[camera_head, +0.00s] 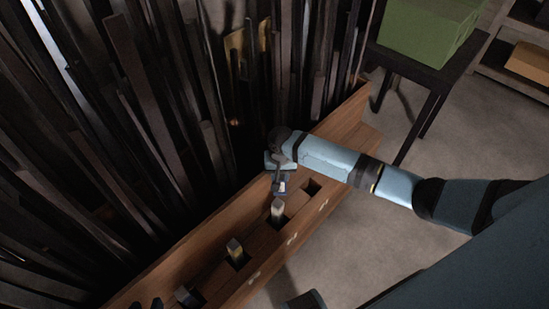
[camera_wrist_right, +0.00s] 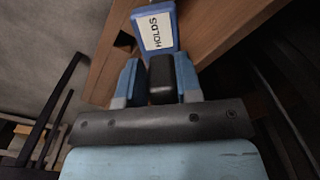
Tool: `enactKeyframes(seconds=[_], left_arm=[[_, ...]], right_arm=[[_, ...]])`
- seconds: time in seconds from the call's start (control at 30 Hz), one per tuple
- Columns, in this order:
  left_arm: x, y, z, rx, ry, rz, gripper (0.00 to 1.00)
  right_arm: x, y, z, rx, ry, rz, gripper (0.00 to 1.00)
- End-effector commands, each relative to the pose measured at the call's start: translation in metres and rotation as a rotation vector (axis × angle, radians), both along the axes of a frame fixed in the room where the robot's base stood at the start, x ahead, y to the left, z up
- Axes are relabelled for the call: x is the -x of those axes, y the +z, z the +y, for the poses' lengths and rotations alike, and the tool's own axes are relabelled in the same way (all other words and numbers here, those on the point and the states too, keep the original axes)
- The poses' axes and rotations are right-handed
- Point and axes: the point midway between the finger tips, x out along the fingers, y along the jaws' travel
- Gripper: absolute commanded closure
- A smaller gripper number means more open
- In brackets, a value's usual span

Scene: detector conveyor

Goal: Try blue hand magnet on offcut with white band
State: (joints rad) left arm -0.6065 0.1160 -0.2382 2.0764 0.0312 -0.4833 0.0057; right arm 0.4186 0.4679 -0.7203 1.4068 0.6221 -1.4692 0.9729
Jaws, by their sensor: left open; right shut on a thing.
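My right gripper (camera_head: 279,170) is shut on the blue hand magnet (camera_head: 279,189), gripping its black handle in the right wrist view. There the magnet (camera_wrist_right: 165,12) shows a white label reading "HOLDS". In the head view the magnet is just above the offcut with a pale, whitish top (camera_head: 278,209), which stands upright in a slot of the wooden rack. I cannot tell whether they touch, and the band itself is hard to make out.
Another offcut with a yellowish band (camera_head: 236,251) and a dark one (camera_head: 187,297) stand in lower slots of the rack (camera_head: 350,117). The slot at the upper right (camera_head: 313,188) looks empty. Dark upright bars fill the left. A green box (camera_head: 425,28) sits on a dark table.

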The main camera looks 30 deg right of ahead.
Motion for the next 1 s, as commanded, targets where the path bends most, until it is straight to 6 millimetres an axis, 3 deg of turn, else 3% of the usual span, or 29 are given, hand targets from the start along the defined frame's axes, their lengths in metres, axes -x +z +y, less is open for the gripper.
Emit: enactKeyframes(seconds=[0.53,0.8,1.0], left_arm=[[-0.002,-0.035,0.001,-0.023,-0.026,-0.041,0.57],[-0.005,-0.036,-0.006,0.005,-0.032,-0.079,0.57],[-0.006,-0.030,-0.011,0.024,-0.037,-0.097,0.57]], right_arm=[[0.003,-0.057,-0.002,0.004,-0.010,-0.001,0.99],[0.004,-0.078,-0.002,0.004,-0.011,0.000,0.99],[0.004,-0.082,-0.002,0.004,-0.011,0.000,0.99]])
